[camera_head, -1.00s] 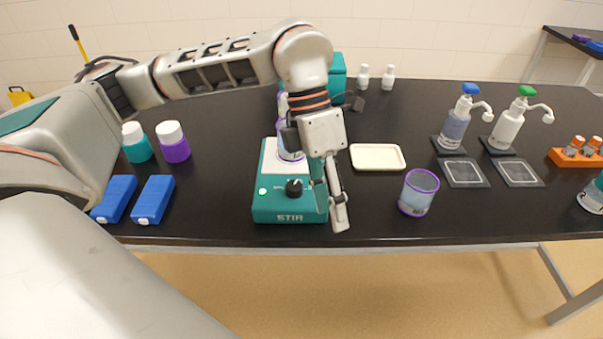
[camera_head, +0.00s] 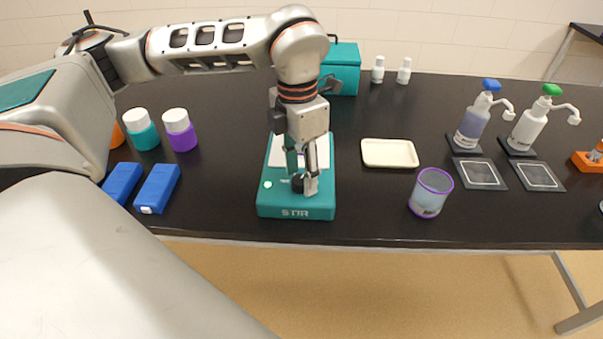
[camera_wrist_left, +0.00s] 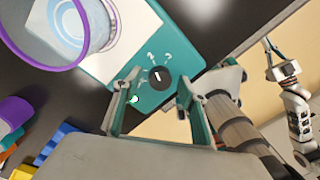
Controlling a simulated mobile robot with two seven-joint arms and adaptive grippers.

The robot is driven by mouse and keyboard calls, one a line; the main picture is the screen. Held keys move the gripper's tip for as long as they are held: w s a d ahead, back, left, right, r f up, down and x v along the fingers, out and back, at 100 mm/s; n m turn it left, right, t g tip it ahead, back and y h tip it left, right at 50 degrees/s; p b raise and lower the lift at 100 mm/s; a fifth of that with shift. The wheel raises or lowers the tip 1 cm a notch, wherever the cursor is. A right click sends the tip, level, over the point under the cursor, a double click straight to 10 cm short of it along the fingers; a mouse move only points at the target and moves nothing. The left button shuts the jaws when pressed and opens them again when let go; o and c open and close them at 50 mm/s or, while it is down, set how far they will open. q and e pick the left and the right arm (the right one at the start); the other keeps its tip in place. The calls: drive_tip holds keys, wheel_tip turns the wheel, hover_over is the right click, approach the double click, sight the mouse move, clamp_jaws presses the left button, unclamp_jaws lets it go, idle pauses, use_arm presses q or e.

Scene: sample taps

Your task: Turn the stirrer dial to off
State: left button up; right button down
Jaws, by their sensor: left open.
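The teal stirrer (camera_head: 318,212) stands near the table's front edge, marked STIR, with a pale top plate. Its black dial (camera_head: 298,185) is partly covered by my left gripper (camera_head: 302,184) in the head view. In the left wrist view the dial (camera_wrist_left: 160,79) shows whole, with a white pointer line and small marks around it. My left gripper (camera_wrist_left: 160,98) is open, its fingers on either side of the dial; I cannot tell whether they touch it. A small lit spot (camera_wrist_left: 134,99) shows beside the dial. My right gripper (camera_wrist_left: 280,65) appears small in the left wrist view; its opening is unclear.
A purple-rimmed beaker (camera_wrist_left: 60,25) is over the stirrer plate. Another purple-rimmed cup (camera_head: 431,194) stands right of the stirrer, near a cream tray (camera_head: 389,153). Blue boxes (camera_head: 157,188) lie left. Pump bottles (camera_head: 474,124) stand right. Table is clear between stirrer and cup.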

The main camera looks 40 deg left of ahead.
use_arm(q)
drive_tip(key=shift+f, duration=0.3)
drive_tip(key=c, duration=1.1)
